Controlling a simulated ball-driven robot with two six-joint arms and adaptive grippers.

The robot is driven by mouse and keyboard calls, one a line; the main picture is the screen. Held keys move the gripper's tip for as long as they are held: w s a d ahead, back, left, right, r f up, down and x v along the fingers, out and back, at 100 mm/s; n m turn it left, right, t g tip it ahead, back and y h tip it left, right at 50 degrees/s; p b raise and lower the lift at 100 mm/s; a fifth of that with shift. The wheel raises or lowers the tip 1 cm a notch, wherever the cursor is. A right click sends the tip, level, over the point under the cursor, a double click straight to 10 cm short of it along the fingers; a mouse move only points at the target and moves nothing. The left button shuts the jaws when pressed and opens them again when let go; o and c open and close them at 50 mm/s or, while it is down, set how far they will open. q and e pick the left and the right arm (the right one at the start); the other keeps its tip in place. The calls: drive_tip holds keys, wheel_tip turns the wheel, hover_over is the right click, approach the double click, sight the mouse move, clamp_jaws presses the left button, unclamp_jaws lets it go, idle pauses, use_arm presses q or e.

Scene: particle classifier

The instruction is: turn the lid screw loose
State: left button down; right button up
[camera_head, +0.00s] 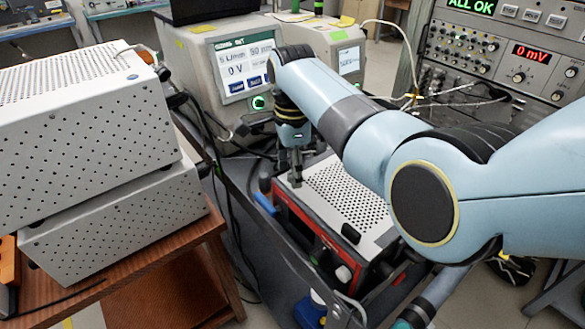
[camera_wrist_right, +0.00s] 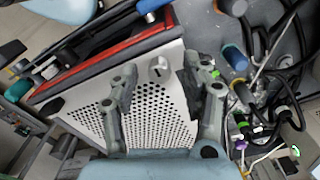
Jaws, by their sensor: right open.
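The lid screw (camera_wrist_right: 159,69) is a small silver knob with a dark slot, on the white perforated lid (camera_wrist_right: 165,122) of a red-fronted box. My right gripper (camera_wrist_right: 161,82) is open, with one finger on each side of the screw in the wrist view. I cannot tell how high the fingertips are above the lid. The red front (camera_head: 312,232) faces the lower left. My left gripper is not in view.
A grey instrument with a lit screen (camera_head: 240,68) stands behind the box. Two white perforated units (camera_head: 85,130) are stacked on a wooden table at the left. A rack (camera_head: 520,60) stands at the back right. A blue-handled tool (camera_wrist_right: 152,5) and cables lie near the box.

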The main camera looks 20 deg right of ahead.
drive_tip(key=shift+f, duration=0.2)
drive_tip(key=shift+c, duration=0.3)
drive_tip(key=c, duration=0.5)
clamp_jaws()
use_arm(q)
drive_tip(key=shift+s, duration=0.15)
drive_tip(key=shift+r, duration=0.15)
